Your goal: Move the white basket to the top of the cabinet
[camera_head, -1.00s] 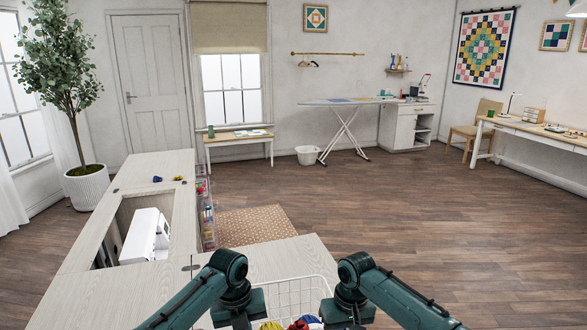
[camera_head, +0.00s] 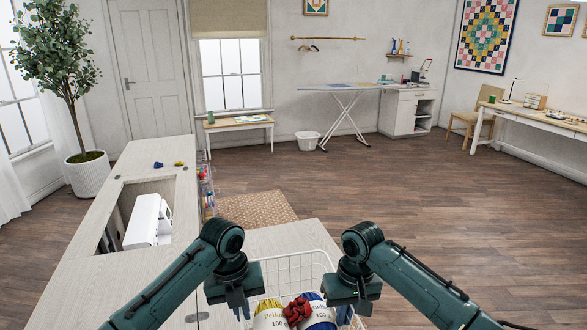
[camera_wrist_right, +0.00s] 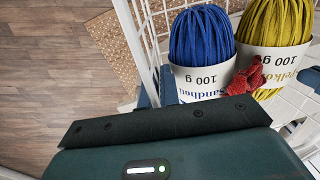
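The white basket (camera_head: 294,257) is an open wire basket at bottom centre of the head view, between my two grippers. It holds yellow and blue yarn balls and a small red item. My left gripper (camera_head: 240,305) is at its left side and appears shut on the wire wall; the fingertips are partly hidden. My right gripper (camera_head: 347,308) is at its right side; in the right wrist view its fingers (camera_wrist_right: 158,90) close around the wire wall. The pale wood cabinet (camera_head: 75,285) spans the left and lower middle, partly behind the basket.
A white sewing machine (camera_head: 146,222) sits in the cabinet's recess. Small blue (camera_head: 158,165) and yellow (camera_head: 178,163) items lie on the far cabinet top. A patterned rug (camera_head: 255,208) lies beyond the cabinet. The floor to the right is clear.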

